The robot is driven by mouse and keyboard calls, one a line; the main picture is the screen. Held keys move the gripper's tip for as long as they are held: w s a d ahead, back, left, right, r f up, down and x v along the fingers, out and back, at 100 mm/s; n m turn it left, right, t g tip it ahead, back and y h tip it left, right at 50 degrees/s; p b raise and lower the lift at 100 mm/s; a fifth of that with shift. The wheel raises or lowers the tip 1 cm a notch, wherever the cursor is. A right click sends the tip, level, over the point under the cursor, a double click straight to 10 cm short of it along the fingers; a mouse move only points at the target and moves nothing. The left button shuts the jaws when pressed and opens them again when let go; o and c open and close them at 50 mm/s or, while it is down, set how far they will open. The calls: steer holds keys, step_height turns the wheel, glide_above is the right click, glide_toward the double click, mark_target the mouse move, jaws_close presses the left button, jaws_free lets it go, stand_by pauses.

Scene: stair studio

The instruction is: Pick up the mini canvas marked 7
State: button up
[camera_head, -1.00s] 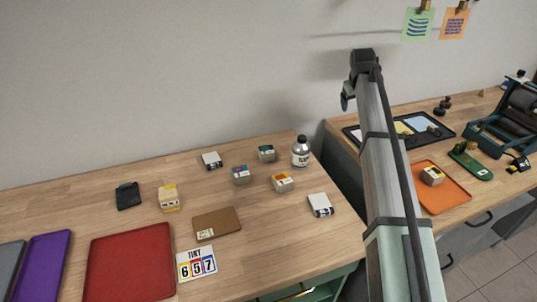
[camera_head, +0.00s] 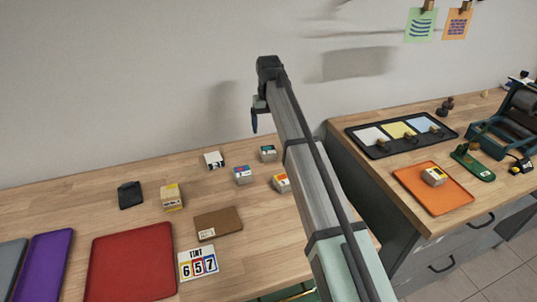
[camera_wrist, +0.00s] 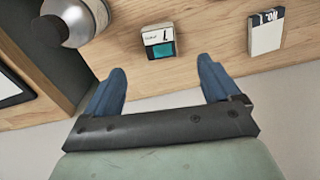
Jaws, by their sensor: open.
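Several small block-like canvases lie on the wooden table. A white one with a teal face (camera_wrist: 160,42) lies just beyond my fingertips in the wrist view; its small dark mark could be a 7, but I cannot read it surely. It shows at the back in the head view (camera_head: 268,153). Others are a blue-and-red-marked one (camera_head: 243,175), a yellow-and-red-marked one (camera_head: 281,183) and a white one with dark print (camera_head: 214,160), also in the wrist view (camera_wrist: 267,33). My gripper (camera_wrist: 161,66) is open and empty; in the head view it hangs above the table's back edge (camera_head: 254,120).
A grey bottle (camera_wrist: 73,20) stands near the teal-faced block, hidden behind my arm in the head view. A red tray (camera_head: 131,262), a brown board (camera_head: 218,223) and a 6-5-7 card (camera_head: 198,263) lie in front. A pale box (camera_head: 172,197) stands left. The wall rises behind.

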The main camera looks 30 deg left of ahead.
glide_above(269, 150)
steer(key=f, duration=0.6)
steer(key=shift+s+f, duration=0.2)
steer(key=shift+f, duration=0.1)
steer(key=shift+w+a+f, duration=0.1)
steer(key=shift+f, duration=1.3)
steer(key=shift+w+f, duration=0.1)
steer(key=shift+f, duration=1.3)
steer(key=c, duration=1)
